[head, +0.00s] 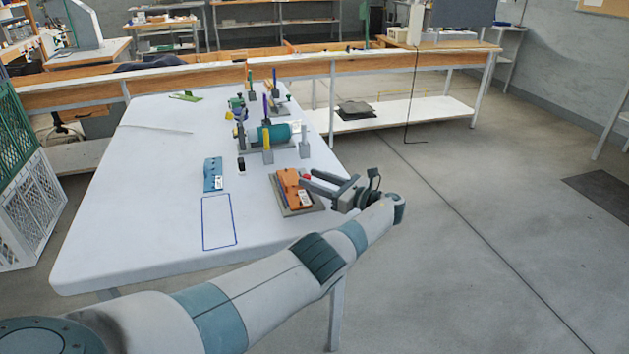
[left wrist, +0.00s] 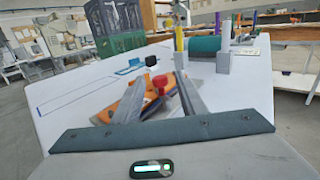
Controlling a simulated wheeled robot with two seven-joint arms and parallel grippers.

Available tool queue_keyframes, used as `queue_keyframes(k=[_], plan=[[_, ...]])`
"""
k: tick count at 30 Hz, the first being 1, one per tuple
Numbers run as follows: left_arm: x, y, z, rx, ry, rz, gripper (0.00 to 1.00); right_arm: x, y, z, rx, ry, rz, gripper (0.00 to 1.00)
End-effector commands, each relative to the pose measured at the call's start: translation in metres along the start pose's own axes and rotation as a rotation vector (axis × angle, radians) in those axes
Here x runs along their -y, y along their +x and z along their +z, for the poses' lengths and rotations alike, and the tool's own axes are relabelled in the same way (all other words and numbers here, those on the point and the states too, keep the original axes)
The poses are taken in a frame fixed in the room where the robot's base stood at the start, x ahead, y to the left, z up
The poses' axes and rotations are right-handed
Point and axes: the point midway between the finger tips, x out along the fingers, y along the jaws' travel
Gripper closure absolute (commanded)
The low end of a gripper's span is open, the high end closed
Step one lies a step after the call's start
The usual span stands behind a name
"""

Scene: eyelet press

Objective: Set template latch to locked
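An orange device (head: 287,183) with a white label sits on a grey base plate (head: 298,210) near the table's right edge. A red knob (head: 306,176) shows at its right side. In the left wrist view the red knob (left wrist: 160,84) lies between my finger lines, with the orange body (left wrist: 116,106) partly hidden behind the fingers. No part is readable as the template latch, so its setting cannot be told. My left gripper (head: 307,180) is open, its fingers apart beside the orange device; contact with the knob cannot be told. My right gripper is not in view.
A blue device (head: 213,174) and a blue outlined rectangle (head: 219,222) lie to the left on the white table (head: 135,215). A teal cylinder (head: 273,134) in a fixture, grey posts and a small black block (head: 241,164) stand farther back. The table's left part is mostly clear.

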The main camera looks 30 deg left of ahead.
Motion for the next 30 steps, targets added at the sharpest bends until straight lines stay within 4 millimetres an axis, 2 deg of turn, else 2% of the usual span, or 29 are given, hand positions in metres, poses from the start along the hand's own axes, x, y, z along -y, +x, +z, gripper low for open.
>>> queue_keyframes(k=[8,14,20,29,30], plan=[[0.0,-0.001,0.0,0.0,0.0,0.0,0.63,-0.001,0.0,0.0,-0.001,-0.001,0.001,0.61],[0.0,-0.01,-0.001,-0.001,0.001,-0.002,0.63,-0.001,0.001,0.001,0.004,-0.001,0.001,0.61],[0.001,-0.034,-0.001,-0.001,0.0,-0.003,0.63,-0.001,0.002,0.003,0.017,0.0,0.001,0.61],[0.001,-0.094,-0.002,-0.001,0.0,-0.004,0.63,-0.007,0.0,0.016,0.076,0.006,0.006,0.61],[0.001,-0.102,-0.002,-0.001,0.0,-0.003,0.63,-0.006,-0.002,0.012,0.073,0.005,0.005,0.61]])
